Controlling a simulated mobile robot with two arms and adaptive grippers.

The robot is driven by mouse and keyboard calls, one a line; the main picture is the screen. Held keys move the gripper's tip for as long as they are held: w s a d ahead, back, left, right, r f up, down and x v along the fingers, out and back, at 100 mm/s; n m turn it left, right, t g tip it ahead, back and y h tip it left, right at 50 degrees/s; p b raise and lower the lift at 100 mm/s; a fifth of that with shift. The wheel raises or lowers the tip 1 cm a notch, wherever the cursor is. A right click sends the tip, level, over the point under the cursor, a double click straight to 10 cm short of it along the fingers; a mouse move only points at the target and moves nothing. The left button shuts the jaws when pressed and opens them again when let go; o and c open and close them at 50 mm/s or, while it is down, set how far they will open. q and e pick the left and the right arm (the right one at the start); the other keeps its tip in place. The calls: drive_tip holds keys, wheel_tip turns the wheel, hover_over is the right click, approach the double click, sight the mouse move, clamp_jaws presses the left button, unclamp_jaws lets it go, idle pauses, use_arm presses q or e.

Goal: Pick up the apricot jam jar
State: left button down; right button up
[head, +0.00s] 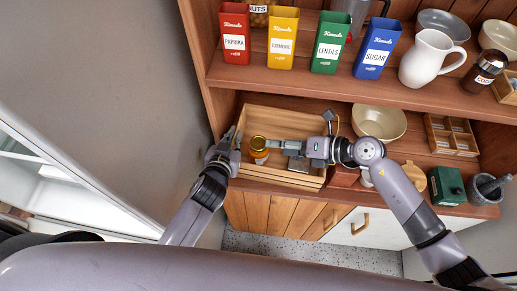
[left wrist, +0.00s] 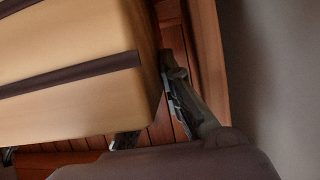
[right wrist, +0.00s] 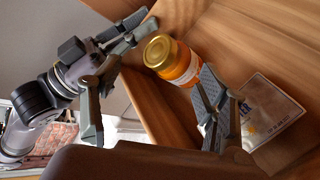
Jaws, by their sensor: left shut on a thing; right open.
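The apricot jam jar (head: 258,156), orange with a gold lid, is inside the wooden crate (head: 305,180) on the lower shelf, near its left end. In the right wrist view the jar (right wrist: 181,63) is tilted in the picture, its label partly turned away. My right gripper (right wrist: 150,105) is open, with its fingers apart and the jar lying beyond the gap between them. My left gripper (head: 236,146) is shut on the crate's left end. In the left wrist view the crate's slatted side (left wrist: 80,95) reaches between the fingers, its gripped part partly hidden.
A pale packet (right wrist: 272,112) lies in the crate near my right finger. A cream bowl (head: 379,121) stands right of the crate, with a small divided box (head: 452,134) beyond. Coloured tins, including a blue sugar tin (head: 377,48), and a white jug (head: 426,58) line the shelf above.

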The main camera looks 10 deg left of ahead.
sight(261, 144)
drive_tip(key=a+f+n, duration=0.1)
drive_tip(key=a+n, duration=0.1)
drive_tip(key=n, duration=0.1)
drive_tip(key=w+a+f+n+t, duration=0.1)
drive_tip(key=a+n, duration=0.1)
drive_tip(key=n, duration=0.2)
drive_tip(key=a+f+n, duration=0.1)
drive_tip(key=a+n, duration=0.1)
drive_tip(key=n, duration=0.1)
drive_tip(key=shift+w+a+f+t, duration=0.1)
drive_tip(key=shift+w+a+t, duration=0.3)
drive_tip(key=shift+y, duration=0.3)
drive_tip(key=shift+c, duration=0.5)
drive_tip(key=c, duration=1.5)
